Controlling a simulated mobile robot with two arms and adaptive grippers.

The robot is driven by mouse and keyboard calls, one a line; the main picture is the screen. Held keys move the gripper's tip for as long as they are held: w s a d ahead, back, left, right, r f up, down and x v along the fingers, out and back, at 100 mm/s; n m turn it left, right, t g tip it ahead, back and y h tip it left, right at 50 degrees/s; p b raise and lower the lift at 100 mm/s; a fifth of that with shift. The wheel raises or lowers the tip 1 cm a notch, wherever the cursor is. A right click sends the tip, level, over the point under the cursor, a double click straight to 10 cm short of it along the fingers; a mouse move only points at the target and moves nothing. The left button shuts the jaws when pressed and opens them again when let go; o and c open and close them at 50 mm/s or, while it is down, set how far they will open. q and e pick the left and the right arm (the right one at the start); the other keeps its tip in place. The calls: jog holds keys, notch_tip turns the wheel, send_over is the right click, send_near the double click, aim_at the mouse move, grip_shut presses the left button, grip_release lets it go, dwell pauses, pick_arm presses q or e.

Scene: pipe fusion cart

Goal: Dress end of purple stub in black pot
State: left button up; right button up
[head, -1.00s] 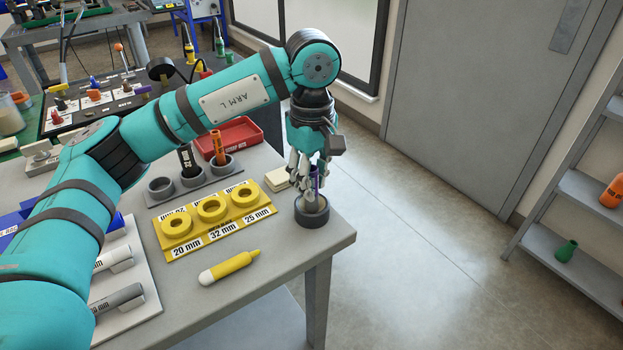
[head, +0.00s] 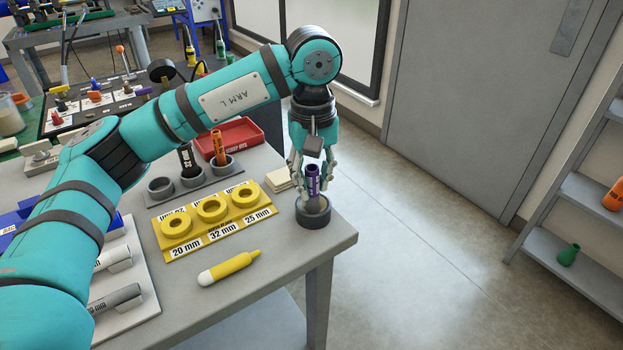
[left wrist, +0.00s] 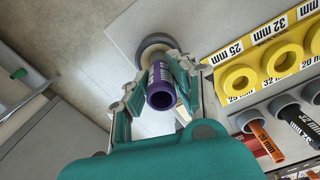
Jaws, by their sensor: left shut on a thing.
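The purple stub (head: 312,181) is a short upright tube with pale lettering. My left gripper (head: 313,178) points down and is shut on it. The black pot (head: 312,219) is a low round cup at the table's corner, and the stub's lower end is at its mouth. The head view does not show clearly how deep the end sits. In the left wrist view the purple stub (left wrist: 161,88) shows its open hollow end between the fingers (left wrist: 157,92), with the black pot (left wrist: 152,44) behind it. My right gripper is not in view.
A yellow ring holder (head: 208,222) marked 20, 32 and 25 mm lies left of the pot. A yellow marker (head: 229,268) lies in front. Grey cups with an orange stub (head: 219,150) and a black stub (head: 188,160) stand behind. Pale pads (head: 278,181) lie near the pot.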

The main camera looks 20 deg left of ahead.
pick_arm(q)
jog(key=shift+f, duration=0.2)
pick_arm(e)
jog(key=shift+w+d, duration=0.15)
pick_arm(q)
jog(key=shift+r+p, duration=0.45)
jog(key=shift+r, duration=0.1)
jog(key=shift+r+p, duration=0.3)
jog(key=shift+r, duration=0.45)
jog(key=shift+r+p, duration=0.35)
jog(key=shift+p, duration=0.1)
jog(key=shift+r+p, duration=0.95)
jog(key=shift+r, duration=0.55)
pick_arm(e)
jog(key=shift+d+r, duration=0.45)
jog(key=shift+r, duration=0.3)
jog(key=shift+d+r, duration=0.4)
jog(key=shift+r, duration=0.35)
